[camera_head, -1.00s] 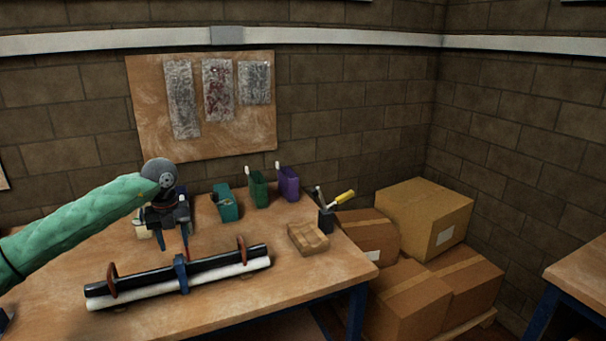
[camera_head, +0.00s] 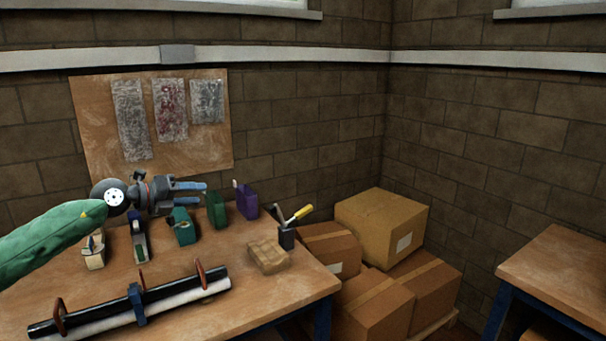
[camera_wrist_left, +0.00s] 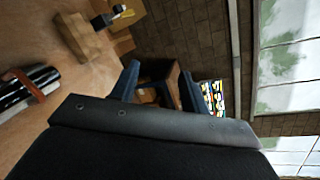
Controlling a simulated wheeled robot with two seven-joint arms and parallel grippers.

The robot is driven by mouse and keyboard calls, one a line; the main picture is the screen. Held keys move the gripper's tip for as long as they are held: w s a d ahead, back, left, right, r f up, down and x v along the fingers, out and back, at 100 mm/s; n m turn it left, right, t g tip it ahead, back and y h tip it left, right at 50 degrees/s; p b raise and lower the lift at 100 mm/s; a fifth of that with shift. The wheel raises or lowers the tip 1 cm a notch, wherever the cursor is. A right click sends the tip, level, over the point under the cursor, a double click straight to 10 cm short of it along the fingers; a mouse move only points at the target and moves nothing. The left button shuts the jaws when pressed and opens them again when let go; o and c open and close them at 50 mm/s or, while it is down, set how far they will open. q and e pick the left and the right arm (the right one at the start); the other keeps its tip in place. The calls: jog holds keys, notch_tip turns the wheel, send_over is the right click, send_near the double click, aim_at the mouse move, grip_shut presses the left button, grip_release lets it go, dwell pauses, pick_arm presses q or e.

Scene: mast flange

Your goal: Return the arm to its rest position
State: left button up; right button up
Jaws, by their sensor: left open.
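My left arm in its green sleeve comes in from the left in the head view. Its gripper (camera_head: 190,192) points to the right, raised above the back of the workbench (camera_head: 240,312). The jaws are open, with nothing between them. In the left wrist view the two blue fingers (camera_wrist_left: 158,90) stand apart in front of the background. My right gripper is in neither view.
Black and white tubes (camera_head: 135,304) lie in a holder with brown uprights on the bench. Cardboard boxes (camera_head: 381,226) are stacked at right.

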pick_arm(q)
jog(key=s+r+n+t+y, duration=0.2)
jog(key=r+n+t, duration=0.5)
jog(key=r, duration=0.3)
jog(key=s+r+n+t+y, duration=0.1)
jog(key=r+n+t+y, duration=0.1)
jog(key=r+n+t, duration=0.55)
jog(key=s+d+f+n+g+y, duration=0.1)
jog(key=s+f+n+g+y, duration=0.35)
jog(key=f, duration=0.65)
jog(key=s+d+f+n+g+y, duration=0.25)
jog(key=s+f+n+g, duration=0.2)
jog(key=f, duration=0.75)
jog(key=s+d+f+n+g+y, duration=0.1)
jog(key=s+f+n+g+y, duration=0.4)
jog(key=f, duration=0.6)
jog(key=s+d+f+n+g+h, duration=0.1)
jog(key=s+d+f+g+h, duration=0.1)
jog(key=s+f, duration=0.8)
jog(key=s+d+f+n+g+h, duration=0.2)
jog(key=s+d+f+g, duration=0.1)
jog(key=s+f, duration=0.8)
jog(key=s+d+f+n+g+h, duration=0.1)
jog(key=s+d+f+g, duration=0.2)
jog(key=s+f, duration=0.8)
jog(key=s+d, duration=0.1)
jog(key=s, duration=0.3)
jog(key=shift+s+d+h, duration=0.15)
jog(key=shift+d+h, duration=0.1)
jog(key=shift+h, duration=0.15)
